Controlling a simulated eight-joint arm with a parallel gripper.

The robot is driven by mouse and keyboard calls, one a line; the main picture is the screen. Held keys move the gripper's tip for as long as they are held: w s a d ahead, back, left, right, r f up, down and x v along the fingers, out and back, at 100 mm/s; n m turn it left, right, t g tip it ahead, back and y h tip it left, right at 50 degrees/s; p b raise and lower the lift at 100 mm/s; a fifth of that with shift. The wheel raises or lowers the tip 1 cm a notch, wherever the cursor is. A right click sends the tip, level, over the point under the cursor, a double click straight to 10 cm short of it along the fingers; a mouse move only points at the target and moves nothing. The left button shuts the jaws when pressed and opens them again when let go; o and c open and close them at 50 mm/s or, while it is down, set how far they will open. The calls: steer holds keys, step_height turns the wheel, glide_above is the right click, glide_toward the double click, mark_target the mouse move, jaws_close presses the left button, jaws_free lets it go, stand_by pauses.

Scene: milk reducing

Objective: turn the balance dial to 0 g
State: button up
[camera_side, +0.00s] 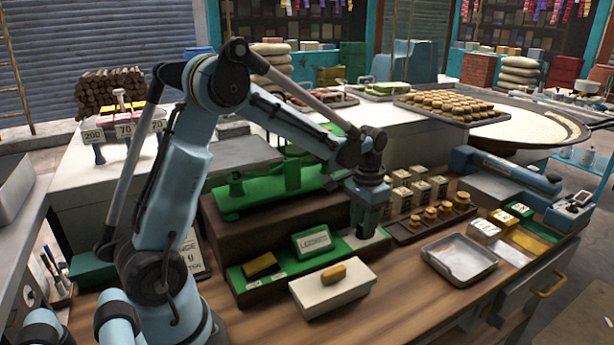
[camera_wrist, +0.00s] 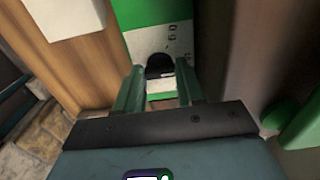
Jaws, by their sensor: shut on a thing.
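The green balance (camera_side: 265,190) stands on a dark wooden base at the middle of the bench. In the wrist view, a dark round knob, apparently the balance dial (camera_wrist: 159,65), sits on a white panel (camera_wrist: 150,42) with small marks that I cannot read. My gripper (camera_wrist: 158,80) has its two green fingers on either side of the knob and is shut on it. In the side view my gripper (camera_side: 364,222) points down at the right end of the balance's front ledge. It hides the dial there, and the dial's setting cannot be read.
A white box with a wooden-handled piece (camera_side: 333,288) sits in front of the base. A green labelled block (camera_side: 312,242) stands left of my gripper. Brass weights (camera_side: 430,215), small boxes (camera_side: 402,198) and a metal tray (camera_side: 460,258) are to the right.

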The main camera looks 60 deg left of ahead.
steer(key=shift+n, duration=0.3)
steer(key=n, duration=0.5)
steer(key=shift+n, duration=0.3)
steer(key=n, duration=0.5)
steer(key=shift+n, duration=0.4)
steer(key=o, duration=0.8)
steer(key=shift+c, duration=0.2)
step_height(320, 180, up, 12)
